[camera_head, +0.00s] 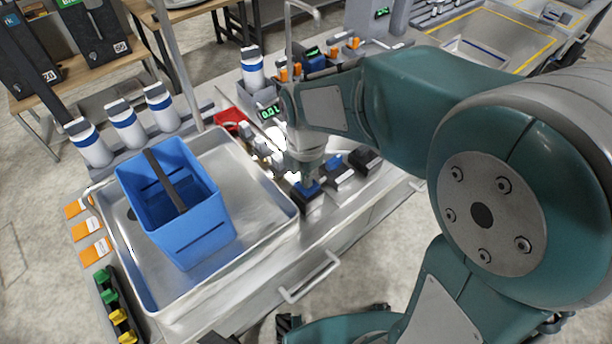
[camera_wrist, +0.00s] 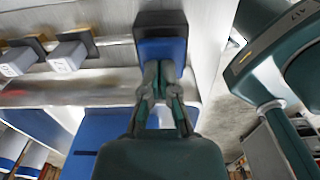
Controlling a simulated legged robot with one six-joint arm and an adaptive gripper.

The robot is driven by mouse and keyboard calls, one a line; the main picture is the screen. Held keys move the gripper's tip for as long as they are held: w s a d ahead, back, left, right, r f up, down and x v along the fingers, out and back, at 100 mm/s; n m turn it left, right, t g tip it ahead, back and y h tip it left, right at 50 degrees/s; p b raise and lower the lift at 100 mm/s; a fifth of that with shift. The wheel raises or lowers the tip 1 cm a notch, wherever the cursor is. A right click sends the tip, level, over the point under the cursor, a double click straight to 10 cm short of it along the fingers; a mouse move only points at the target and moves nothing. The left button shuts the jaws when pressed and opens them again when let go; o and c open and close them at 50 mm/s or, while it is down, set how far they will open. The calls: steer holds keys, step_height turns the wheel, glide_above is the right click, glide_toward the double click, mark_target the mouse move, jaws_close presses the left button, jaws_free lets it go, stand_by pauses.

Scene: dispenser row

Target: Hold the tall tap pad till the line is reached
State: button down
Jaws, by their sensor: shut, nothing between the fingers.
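A blue pad on a black block (camera_wrist: 160,47) lies under my gripper (camera_wrist: 160,68) in the wrist view. My gripper's fingers are shut and empty, with their tips at the blue face, seemingly touching it. In the head view my gripper (camera_head: 302,172) points down at the same pad (camera_head: 307,191), which it partly hides. A tall grey pipe (camera_head: 172,55) rises behind the steel basin and leaves the picture at the top. A blue open container (camera_head: 205,240) stands in the basin, with a dark slot-like line on its front wall and a dark strip across its mouth. I cannot make out any liquid.
The steel basin (camera_head: 262,205) has bare floor around the container. White bottles with blue bands (camera_head: 127,128) stand behind it. A green display (camera_head: 269,112) and a red item (camera_head: 232,118) sit near the pipe. White blocks (camera_wrist: 70,54) line the wrist view's left. Orange-and-white cards (camera_head: 90,228) lie left.

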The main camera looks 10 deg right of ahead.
steer(key=shift+s+d+f, duration=0.1)
steer(key=shift+s+f, duration=0.05)
steer(key=shift+f, duration=0.45)
steer(key=shift+s+f, duration=0.1)
steer(key=shift+f, duration=0.5)
stand_by(2.0)
steer(key=shift+w+r, duration=0.1)
steer(key=shift+r, duration=0.15)
steer(key=r, duration=0.4)
steer(key=shift+w+a+r, duration=0.2)
steer(key=shift+a+r, duration=0.1)
steer(key=shift+a, duration=0.05)
steer(key=r, duration=0.1)
steer(key=d+r, duration=0.1)
steer(key=r, duration=0.1)
steer(key=shift+d+r, duration=0.25)
steer(key=shift+r, duration=0.05)
steer(key=shift+a+r, duration=0.15)
steer(key=shift+r, duration=1.3)
steer(key=shift+a+r, duration=0.15)
steer(key=shift+r, duration=1.3)
